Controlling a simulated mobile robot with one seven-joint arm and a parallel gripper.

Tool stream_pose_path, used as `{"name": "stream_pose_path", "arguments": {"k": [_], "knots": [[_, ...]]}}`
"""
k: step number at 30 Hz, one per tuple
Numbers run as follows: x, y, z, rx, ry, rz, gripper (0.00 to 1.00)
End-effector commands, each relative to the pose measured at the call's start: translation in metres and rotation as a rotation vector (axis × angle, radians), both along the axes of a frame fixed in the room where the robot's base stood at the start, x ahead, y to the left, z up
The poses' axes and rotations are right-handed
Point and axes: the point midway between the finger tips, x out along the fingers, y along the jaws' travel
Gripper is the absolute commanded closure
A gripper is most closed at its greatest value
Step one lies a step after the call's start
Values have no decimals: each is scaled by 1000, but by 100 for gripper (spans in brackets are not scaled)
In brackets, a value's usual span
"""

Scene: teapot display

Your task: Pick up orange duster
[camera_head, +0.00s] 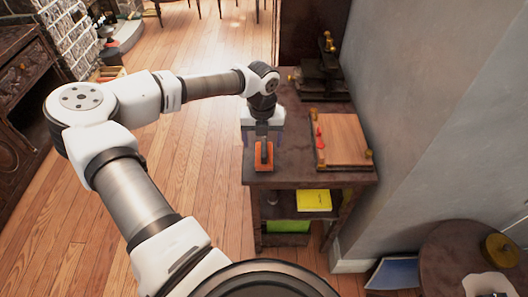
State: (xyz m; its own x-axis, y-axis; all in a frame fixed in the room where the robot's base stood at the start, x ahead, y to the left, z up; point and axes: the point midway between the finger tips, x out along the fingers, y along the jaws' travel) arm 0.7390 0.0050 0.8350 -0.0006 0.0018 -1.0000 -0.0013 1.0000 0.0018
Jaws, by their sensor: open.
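The orange duster (264,166) lies on the near left part of a dark wooden side table (295,180), close to its front edge. It shows an orange base with a dark part rising from its middle. My gripper (263,142) points down over the duster from behind it. The jaws are open. The gripper's body hides part of the table behind the duster, and I cannot tell whether the fingers touch it.
A wooden board with brass corners (342,139) and a small red item lie right of the duster. A dark brass-topped device (325,70) stands behind. A yellow book (314,200) is on the shelf below. A grey wall (420,110) bounds the right. A round table (445,245) stands front right.

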Motion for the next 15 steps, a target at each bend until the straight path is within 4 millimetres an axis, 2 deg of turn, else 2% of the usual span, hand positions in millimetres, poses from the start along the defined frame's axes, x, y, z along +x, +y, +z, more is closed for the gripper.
{"name": "stream_pose_path", "arguments": {"k": [5,15], "knots": [[0,-1,-10,-2,1,0,25],[2,-6,-55,-3,0,-1,25]]}}
